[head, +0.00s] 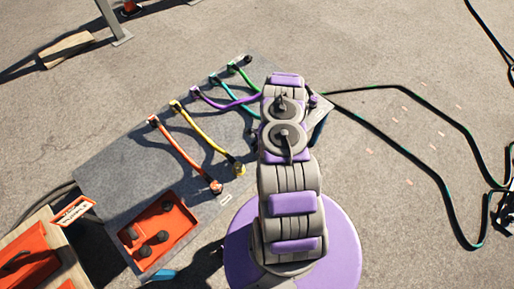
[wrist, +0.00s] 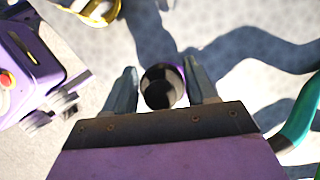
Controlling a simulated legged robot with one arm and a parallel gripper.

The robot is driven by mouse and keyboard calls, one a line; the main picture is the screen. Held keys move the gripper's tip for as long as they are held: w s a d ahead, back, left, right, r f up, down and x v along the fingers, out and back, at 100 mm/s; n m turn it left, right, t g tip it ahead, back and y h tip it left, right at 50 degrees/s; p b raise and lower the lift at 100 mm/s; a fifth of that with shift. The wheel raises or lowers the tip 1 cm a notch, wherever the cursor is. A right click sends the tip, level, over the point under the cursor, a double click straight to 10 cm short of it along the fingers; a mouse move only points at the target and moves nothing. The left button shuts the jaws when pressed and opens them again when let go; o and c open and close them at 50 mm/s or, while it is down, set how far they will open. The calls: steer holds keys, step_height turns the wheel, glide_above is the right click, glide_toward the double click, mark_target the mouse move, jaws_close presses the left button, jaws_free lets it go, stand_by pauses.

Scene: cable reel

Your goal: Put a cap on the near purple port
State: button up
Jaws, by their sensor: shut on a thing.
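My gripper (wrist: 161,78) is shut on a black round cap (wrist: 160,88) in the wrist view. The cap sits between the two grey fingers. A thin purple rim (wrist: 180,72) shows just behind the cap's right edge, mostly hidden by it; I cannot tell whether the cap touches it. In the head view, the purple cable (head: 228,105) runs from its far port (head: 196,92) towards my arm. My arm hides its near end and my gripper there.
The grey panel (head: 105,175) also carries orange (head: 182,150), yellow (head: 205,133), teal (head: 230,92) and green (head: 247,78) cables. An orange tray (head: 178,224) holds several black caps. In the wrist view, a teal cable (wrist: 300,115) is right and a purple device (wrist: 35,60) left.

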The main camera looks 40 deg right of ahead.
steer(key=shift+d, duration=0.35)
steer(key=shift+f, duration=0.25)
steer(key=o, duration=1.2)
steer(key=shift+o, duration=0.2)
steer(key=p+v, duration=0.4)
steer(key=v, duration=1.3)
steer(key=shift+r, duration=0.2)
